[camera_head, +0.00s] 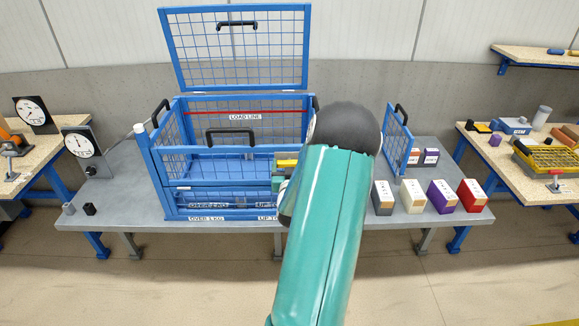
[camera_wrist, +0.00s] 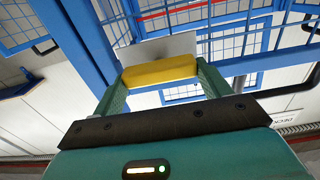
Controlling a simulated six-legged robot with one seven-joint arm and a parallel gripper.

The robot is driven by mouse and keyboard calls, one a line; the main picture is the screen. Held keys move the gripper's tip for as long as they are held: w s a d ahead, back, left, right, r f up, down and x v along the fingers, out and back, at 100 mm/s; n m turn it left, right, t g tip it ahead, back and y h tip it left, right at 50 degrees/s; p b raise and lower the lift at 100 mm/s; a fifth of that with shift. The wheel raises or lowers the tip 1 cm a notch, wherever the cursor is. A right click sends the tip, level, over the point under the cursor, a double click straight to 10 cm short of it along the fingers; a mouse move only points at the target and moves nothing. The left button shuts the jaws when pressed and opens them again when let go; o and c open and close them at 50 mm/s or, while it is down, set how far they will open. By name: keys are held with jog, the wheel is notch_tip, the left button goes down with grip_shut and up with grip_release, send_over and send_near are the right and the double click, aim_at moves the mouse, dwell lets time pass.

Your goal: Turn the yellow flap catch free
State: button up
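The yellow flap catch (camera_wrist: 160,69) lies across the wrist view, between the two green fingers of my gripper (camera_wrist: 158,80). Both fingers meet its ends, so my gripper looks shut on it. A pale grey plate (camera_wrist: 160,47) is just behind the catch. In the head view, a small part of the yellow catch (camera_head: 287,163) shows at the front right of the blue mesh cage (camera_head: 170,162). My arm hides most of my gripper and the cage's right corner there.
The cage's mesh lid (camera_head: 237,53) stands raised. A blue mesh panel (camera_head: 398,139) stands out at the right. Several labelled boxes (camera_head: 412,196) are on the grey table (camera_head: 125,190) right of my arm. Two dials (camera_head: 82,141) stand at the left.

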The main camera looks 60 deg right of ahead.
jog(key=c, duration=0.3)
jog(key=shift+m, duration=0.4)
jog(key=m, duration=0.8)
jog(key=shift+s+f, duration=0.1)
jog(key=shift+s, duration=0.05)
jog(key=shift+f+m, duration=0.2)
jog(key=shift+m, duration=4.4)
